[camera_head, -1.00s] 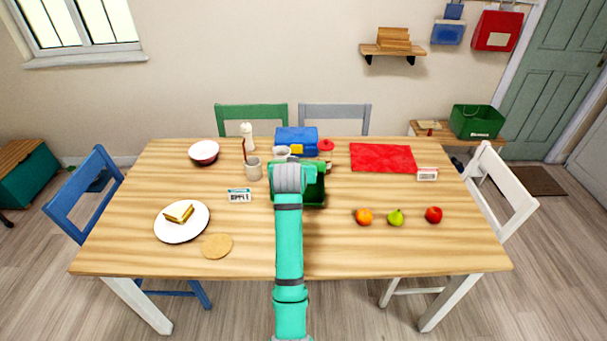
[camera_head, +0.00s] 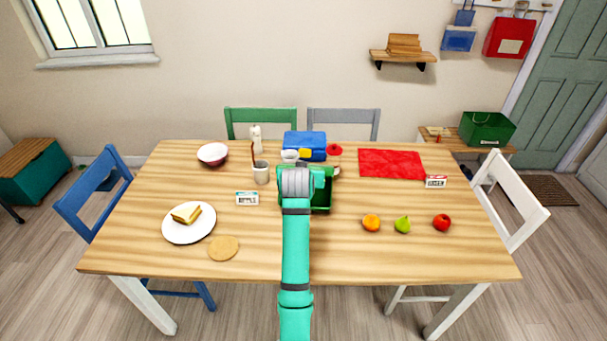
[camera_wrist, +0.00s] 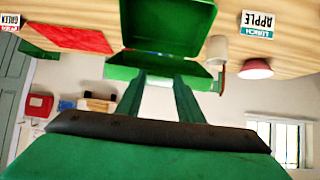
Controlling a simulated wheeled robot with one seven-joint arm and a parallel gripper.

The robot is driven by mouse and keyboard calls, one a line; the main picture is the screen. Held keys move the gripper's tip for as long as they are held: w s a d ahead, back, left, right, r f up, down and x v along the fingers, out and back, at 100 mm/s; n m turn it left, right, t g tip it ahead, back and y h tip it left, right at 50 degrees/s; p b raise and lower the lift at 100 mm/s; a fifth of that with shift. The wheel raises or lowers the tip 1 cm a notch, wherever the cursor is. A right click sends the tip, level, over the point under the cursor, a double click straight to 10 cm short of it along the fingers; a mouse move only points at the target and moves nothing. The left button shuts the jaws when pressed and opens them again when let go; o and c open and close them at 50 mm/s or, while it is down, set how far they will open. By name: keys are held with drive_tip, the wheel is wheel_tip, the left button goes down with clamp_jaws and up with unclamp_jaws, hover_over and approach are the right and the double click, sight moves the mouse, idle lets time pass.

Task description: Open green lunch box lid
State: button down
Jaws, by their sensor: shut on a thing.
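The green lunch box (camera_head: 322,200) is on the table in front of me, partly hidden by my arm in the head view. Its dark green inside shows beside my wrist. In the wrist view, which looks upside down, the box shows as a broad green panel (camera_wrist: 165,25) and an open, rimmed green part (camera_wrist: 150,72) meeting at an angle. I cannot tell surely which part is the lid. My gripper (camera_wrist: 161,76) has its two dark green fingers reaching to the rimmed part. The gripper is shut on the lunch box; the exact grip is hard to see.
A blue box (camera_head: 305,143) stands behind the lunch box, with a cup (camera_head: 261,173) to the left. A label card (camera_head: 247,199) lies left. An orange (camera_head: 371,222), pear (camera_head: 403,225) and apple (camera_head: 442,222) are right. The table's front middle is mostly clear.

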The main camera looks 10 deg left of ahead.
drive_tip(key=c, duration=1.2)
unclamp_jaws()
drive_tip(key=v, duration=1.1)
drive_tip(key=shift+d+f, duration=0.1)
drive_tip(key=shift+f, duration=0.05)
